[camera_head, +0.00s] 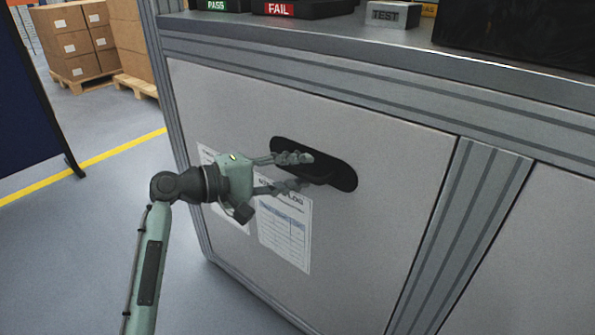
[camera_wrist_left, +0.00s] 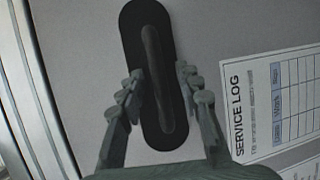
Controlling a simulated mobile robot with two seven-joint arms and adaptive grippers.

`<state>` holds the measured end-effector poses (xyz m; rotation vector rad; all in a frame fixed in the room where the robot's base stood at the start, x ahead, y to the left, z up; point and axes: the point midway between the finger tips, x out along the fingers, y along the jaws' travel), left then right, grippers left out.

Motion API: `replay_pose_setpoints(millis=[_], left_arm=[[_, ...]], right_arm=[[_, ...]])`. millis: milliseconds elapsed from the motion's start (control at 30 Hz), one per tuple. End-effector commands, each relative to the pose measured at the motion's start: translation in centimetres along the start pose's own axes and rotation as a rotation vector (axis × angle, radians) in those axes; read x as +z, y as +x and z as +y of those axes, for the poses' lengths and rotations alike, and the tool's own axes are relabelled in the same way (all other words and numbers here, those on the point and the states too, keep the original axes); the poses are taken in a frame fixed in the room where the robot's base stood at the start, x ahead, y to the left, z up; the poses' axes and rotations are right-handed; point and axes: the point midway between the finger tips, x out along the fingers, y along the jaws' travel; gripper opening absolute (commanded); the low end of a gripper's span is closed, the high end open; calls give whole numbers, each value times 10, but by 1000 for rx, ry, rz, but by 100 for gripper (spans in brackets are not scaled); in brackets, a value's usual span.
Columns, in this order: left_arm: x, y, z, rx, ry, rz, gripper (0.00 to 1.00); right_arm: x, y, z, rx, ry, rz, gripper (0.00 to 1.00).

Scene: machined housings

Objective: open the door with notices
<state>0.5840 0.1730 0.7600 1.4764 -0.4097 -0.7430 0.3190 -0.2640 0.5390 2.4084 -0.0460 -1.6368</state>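The door with notices (camera_head: 370,235) is a light grey panel in an aluminium frame, and it looks closed. It has a dark, rounded handle recess (camera_head: 341,172) with a bar inside; the recess (camera_wrist_left: 147,18) and the bar (camera_wrist_left: 155,62) also show in the left wrist view. Two paper notices hang below the recess, one of them a service log (camera_head: 286,232). My left gripper (camera_head: 302,172) is at the recess with its fingers open, one on each side of the bar (camera_wrist_left: 160,88). I cannot tell whether they touch it. My right gripper is in neither view.
The bench top above the door carries a PASS tray (camera_head: 222,5), a FAIL tray (camera_head: 300,8) and a TEST block (camera_head: 392,14). Boxes on pallets (camera_head: 75,45) stand at the back left, beside a dark blue panel (camera_head: 25,100). The floor left of the door is clear.

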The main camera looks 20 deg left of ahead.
Motion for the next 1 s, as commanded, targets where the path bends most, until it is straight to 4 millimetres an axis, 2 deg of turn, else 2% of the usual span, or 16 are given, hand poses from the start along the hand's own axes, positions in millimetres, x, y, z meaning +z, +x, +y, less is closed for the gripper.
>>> replay_pose_setpoints(millis=[300,567,1000], left_arm=[[0,3,0,-1,1,1,33],[0,3,0,-2,1,1,1],[0,3,-1,-3,2,-2,0]], right_arm=[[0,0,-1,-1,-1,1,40],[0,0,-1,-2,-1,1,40],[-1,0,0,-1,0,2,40]])
